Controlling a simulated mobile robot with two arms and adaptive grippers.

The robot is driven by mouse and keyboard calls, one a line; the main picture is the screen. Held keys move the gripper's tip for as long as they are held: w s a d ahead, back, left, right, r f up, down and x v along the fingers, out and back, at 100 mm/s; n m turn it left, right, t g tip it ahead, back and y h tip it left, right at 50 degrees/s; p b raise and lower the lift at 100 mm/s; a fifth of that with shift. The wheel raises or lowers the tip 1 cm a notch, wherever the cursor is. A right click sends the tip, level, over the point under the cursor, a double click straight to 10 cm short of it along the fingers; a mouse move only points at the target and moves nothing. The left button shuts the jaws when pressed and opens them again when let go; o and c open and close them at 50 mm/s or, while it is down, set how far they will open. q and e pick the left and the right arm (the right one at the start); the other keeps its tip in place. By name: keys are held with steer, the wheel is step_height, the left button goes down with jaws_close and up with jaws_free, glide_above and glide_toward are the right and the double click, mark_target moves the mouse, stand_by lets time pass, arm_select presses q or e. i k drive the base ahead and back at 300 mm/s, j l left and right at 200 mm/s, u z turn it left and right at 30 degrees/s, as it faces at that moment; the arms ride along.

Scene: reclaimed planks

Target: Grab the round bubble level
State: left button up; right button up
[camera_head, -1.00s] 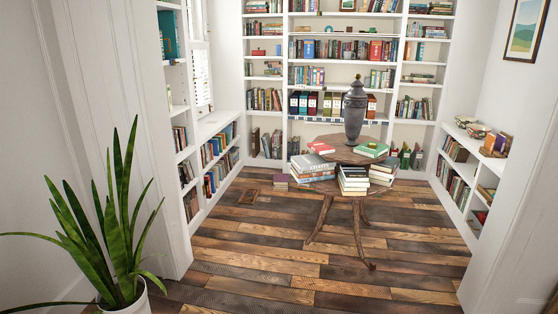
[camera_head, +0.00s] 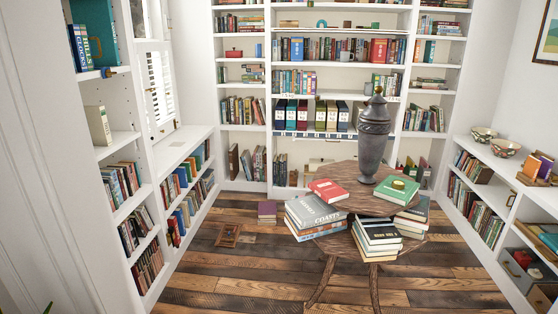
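A small round yellow-green object (camera_head: 398,184) lies on a green book (camera_head: 397,189) on the round wooden table (camera_head: 352,174). It looks like it could be the round bubble level, but it is too small to be sure. The green book is on the right side of the tabletop, just in front of a dark grey lidded urn (camera_head: 373,145). Neither of my grippers is in view.
Book stacks, including a grey-covered one (camera_head: 314,210) and a dark one (camera_head: 377,234), crowd the table's front. Bookshelves line the walls. A purple book (camera_head: 267,211) and a wooden frame-like item (camera_head: 229,235) lie on the floor. Plank floor (camera_head: 240,270) in front is mostly clear.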

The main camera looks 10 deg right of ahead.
mark_target(398, 184)
steer(key=i+z, duration=0.15)
steer(key=i, duration=0.3)
steer(key=i+j+z, duration=0.1)
steer(key=i, duration=0.4)
steer(key=i+j+z, duration=0.15)
steer(key=i, duration=0.3)
steer(key=i+j+z, duration=0.1)
steer(key=i, duration=0.35)
steer(key=j, duration=0.1)
